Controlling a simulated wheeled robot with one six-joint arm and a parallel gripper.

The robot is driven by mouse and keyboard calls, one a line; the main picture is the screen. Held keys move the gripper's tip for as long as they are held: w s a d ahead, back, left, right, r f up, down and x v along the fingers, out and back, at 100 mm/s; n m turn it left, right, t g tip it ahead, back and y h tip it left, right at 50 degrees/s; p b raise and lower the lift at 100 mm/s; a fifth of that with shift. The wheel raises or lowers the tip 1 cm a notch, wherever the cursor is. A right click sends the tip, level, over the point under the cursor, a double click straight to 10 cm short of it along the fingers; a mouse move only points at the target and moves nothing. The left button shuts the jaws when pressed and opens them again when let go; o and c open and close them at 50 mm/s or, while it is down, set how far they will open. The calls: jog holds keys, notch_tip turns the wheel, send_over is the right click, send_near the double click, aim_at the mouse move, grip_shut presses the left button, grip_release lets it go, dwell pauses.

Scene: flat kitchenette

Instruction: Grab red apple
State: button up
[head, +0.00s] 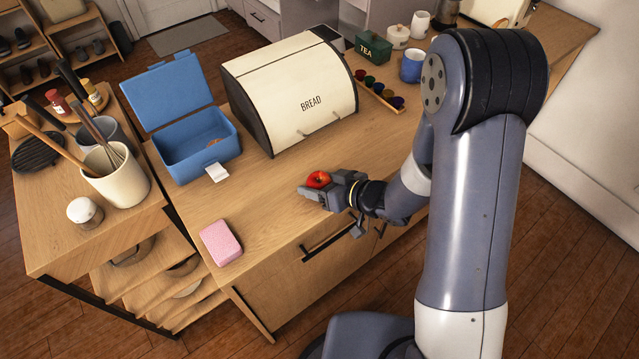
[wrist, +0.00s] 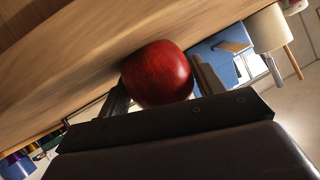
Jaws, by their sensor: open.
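A red apple (head: 318,179) sits on the wooden counter (head: 270,205) in front of the bread box. My gripper (head: 322,187) reaches in from the right, low over the counter, with its fingers at the apple. In the wrist view the red apple (wrist: 157,74) lies between the two fingers of my gripper (wrist: 160,92), one on each side. The jaws are open; I cannot tell whether either finger touches the apple. The apple's near lower part is hidden behind the gripper.
A cream bread box (head: 290,90) stands behind the apple. An open blue lunch box (head: 195,150) is to the left, and a pink sponge (head: 221,242) lies front left. A rack of colored pods (head: 380,90), a green tea box (head: 373,48) and a blue mug (head: 412,66) stand at the back right.

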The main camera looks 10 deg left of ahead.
jog(key=c, duration=0.7)
